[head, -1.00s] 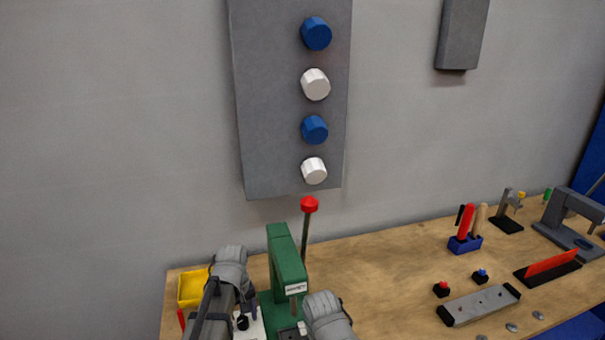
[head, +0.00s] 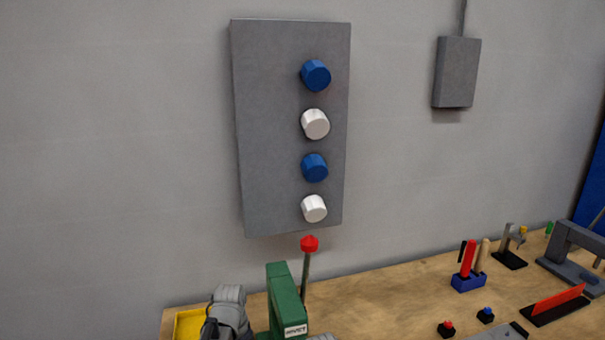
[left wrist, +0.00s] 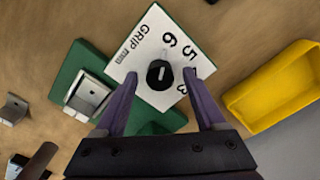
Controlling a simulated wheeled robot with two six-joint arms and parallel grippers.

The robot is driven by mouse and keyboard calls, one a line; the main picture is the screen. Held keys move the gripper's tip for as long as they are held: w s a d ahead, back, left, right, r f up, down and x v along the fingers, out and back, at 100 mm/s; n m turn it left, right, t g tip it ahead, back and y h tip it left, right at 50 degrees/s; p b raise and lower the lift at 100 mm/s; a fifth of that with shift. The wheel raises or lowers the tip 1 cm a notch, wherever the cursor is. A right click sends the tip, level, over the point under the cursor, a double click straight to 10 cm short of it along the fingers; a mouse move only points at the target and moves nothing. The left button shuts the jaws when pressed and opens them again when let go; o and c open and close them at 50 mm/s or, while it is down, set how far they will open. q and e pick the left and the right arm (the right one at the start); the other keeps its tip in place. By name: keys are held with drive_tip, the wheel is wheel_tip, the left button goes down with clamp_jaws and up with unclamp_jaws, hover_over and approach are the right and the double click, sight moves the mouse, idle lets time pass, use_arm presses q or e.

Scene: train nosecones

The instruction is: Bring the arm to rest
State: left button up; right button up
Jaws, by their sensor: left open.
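My left gripper (left wrist: 160,77) is open in the left wrist view, its two purple fingers on either side of a black knob (left wrist: 160,74). I cannot tell whether they touch it. The knob sits on a white plate (left wrist: 142,46) marked GRIP with numbers, on the green press (left wrist: 72,72). In the head view my left arm (head: 228,310) stands at the bottom edge beside the green press (head: 285,300), and its fingers are out of frame. My right gripper is not visible.
A yellow bin (left wrist: 272,88) stands close to the left gripper. A red-tipped lever (head: 309,244) rises behind the press. A grey wall panel (head: 270,130) carries blue and white knobs. Tools, including a blue holder (head: 468,282), stand on the right of the wooden bench (head: 390,290).

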use_arm(q)
drive_tip(key=m, duration=0.4)
idle(0.3)
drive_tip(key=shift+s, duration=0.1)
